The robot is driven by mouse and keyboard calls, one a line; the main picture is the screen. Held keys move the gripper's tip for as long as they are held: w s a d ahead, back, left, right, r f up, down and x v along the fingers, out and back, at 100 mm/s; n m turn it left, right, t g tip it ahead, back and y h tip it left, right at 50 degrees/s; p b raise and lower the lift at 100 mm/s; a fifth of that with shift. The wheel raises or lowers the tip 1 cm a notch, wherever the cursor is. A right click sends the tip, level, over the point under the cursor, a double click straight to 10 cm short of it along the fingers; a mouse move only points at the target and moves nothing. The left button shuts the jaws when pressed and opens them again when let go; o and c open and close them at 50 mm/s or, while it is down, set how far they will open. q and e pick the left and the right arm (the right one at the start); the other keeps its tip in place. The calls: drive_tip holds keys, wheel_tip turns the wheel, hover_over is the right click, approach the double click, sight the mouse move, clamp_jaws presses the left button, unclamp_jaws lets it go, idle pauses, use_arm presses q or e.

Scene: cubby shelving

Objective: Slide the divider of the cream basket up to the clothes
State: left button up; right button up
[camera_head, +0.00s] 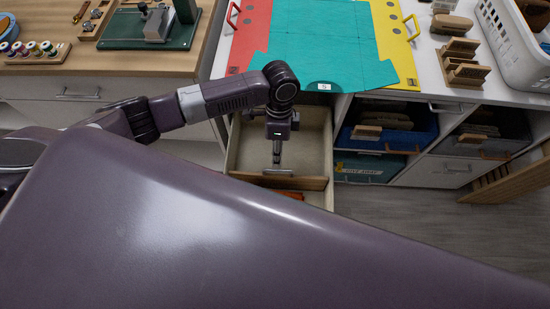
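The cream basket (311,147) is a pale pull-out drawer-like box under the counter. A brown wooden panel (312,183), which looks like its divider, crosses it and has a grey bar handle (277,171). The space behind this panel looks empty. In front of it, a bit of orange-red cloth (290,195) shows, mostly hidden by my own body. My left gripper (276,162) points down into the basket, just behind the panel and close above the handle. I cannot tell whether it touches the handle, or whether its fingers are open. My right gripper is not in view.
A teal board (325,45) lies on the counter above the basket. Blue (390,139) and dark bins (480,140) with folded items stand to the right. A white basket (512,50) sits far right. A wooden slatted piece (510,183) stands on the floor at right.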

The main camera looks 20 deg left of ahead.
sight(277, 170)
use_arm(q)
drive_tip(key=f, duration=0.4)
drive_tip(key=s+f, duration=0.1)
drive_tip(key=shift+d+f, duration=0.2)
drive_tip(key=shift+f, duration=0.2)
drive_tip(key=shift+c, duration=0.7)
clamp_jaws()
